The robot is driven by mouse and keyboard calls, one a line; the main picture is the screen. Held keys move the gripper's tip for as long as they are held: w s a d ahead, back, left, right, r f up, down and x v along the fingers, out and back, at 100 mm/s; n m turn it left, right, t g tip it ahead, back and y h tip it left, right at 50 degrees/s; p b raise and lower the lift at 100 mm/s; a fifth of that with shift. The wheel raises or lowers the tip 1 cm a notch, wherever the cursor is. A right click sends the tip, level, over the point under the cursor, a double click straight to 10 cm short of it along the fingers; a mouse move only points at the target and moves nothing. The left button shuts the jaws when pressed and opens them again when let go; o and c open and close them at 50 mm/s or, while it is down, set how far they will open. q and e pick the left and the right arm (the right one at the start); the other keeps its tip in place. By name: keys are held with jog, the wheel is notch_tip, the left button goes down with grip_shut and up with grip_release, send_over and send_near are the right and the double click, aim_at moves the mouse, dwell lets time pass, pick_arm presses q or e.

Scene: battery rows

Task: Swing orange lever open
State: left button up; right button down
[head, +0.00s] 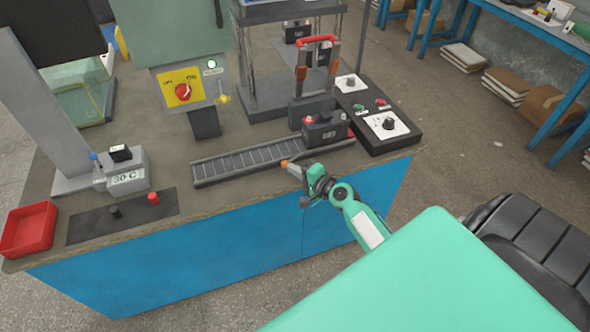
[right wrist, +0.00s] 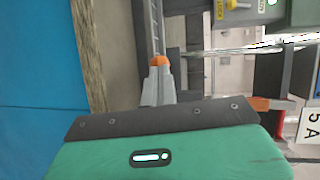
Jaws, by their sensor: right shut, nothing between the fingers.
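The lever (head: 318,39) is a U-shaped handle with a red-orange grip bar and dark side arms with orange parts. It stands upright on a dark block behind the battery on the bench. My right gripper (head: 287,165) is shut and empty, its orange tips together over the front edge of the conveyor rail. It is apart from the lever, in front of it and lower left. In the right wrist view the shut tips (right wrist: 159,62) point along the rail. My left gripper is not in view.
A dark battery (head: 325,131) with a red terminal sits at the rail's right end. A control box (head: 384,123) with knobs stands right of it. The roller rail (head: 240,165) is otherwise empty. A red tray (head: 28,228) lies at the bench's left corner.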

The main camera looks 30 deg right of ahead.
jog(key=shift+w+r+p, duration=0.15)
jog(key=shift+p, duration=0.35)
jog(key=shift+w+a+m+h+p, duration=0.25)
jog(key=shift+m+h+p, duration=0.35)
jog(key=shift+h+p, duration=0.25)
jog(key=shift+w+a+p, duration=0.15)
jog(key=shift+p, duration=0.15)
jog(key=shift+w+a, duration=0.2)
jog(key=shift+w, duration=0.25)
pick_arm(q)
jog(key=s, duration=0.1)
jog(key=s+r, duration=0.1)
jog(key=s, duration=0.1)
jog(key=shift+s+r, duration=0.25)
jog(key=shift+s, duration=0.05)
pick_arm(e)
jog(key=shift+s, duration=0.1)
